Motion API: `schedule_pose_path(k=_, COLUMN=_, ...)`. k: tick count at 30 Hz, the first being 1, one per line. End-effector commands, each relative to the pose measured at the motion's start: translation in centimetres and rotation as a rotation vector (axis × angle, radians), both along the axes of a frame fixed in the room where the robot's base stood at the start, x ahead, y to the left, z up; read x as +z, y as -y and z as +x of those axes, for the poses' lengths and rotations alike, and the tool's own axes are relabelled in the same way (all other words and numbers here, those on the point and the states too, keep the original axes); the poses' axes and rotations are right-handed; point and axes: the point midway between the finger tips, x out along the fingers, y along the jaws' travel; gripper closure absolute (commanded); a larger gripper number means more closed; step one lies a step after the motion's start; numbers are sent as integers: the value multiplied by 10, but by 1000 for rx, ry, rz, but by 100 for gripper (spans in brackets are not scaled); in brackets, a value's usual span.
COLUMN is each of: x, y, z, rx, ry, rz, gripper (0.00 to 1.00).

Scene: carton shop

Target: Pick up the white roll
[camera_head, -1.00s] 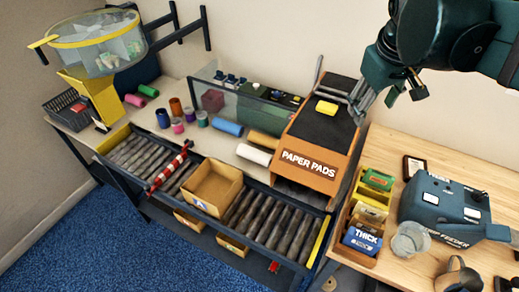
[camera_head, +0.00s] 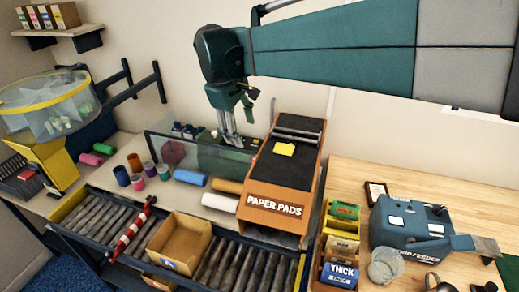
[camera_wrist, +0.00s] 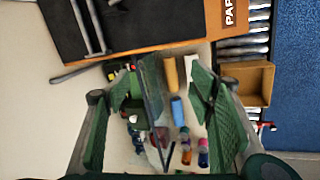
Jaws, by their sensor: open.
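The white roll (camera_head: 220,202) lies on the pale table, just left of the orange PAPER PADS box and behind the conveyor rollers. A tan roll (camera_head: 228,186) and a blue roll (camera_head: 190,178) lie close behind it. In the wrist view the white roll (camera_wrist: 193,68) is a short pale strip beside the tan roll, partly hidden by a finger. My gripper (camera_head: 232,142) is open and empty. It points down above the back of the table, behind and above the rolls, near the clear panel.
The clear upright panel (camera_head: 168,158) stands behind the rolls. The PAPER PADS box (camera_head: 274,205) rises close on the right. An open cardboard box (camera_head: 179,244) sits on the rollers in front. Several coloured spools stand to the left.

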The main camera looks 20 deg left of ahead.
Motion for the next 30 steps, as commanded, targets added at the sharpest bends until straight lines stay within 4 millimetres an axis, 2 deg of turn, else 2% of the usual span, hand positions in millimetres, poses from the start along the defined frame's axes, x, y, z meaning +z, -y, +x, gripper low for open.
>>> schedule_pose_path(k=1, x=-4, y=-17, z=-1, rx=25, ry=-4, rz=-14, gripper=46)
schedule_pose_path(k=6, x=-18, y=-63, z=-7, rx=101, ry=-15, rz=-57, gripper=46)
schedule_pose_path(k=12, x=-31, y=-100, z=-13, rx=160, ry=-22, rz=-94, gripper=46)
schedule_pose_path(k=18, x=-41, y=-129, z=-20, rx=207, ry=-28, rz=-121, gripper=46)
schedule_pose_path(k=20, x=-44, y=-138, z=-22, rx=220, ry=-30, rz=-128, gripper=46)
schedule_pose_path(k=30, x=-117, y=-135, z=-21, rx=216, ry=-30, rz=-128, gripper=46)
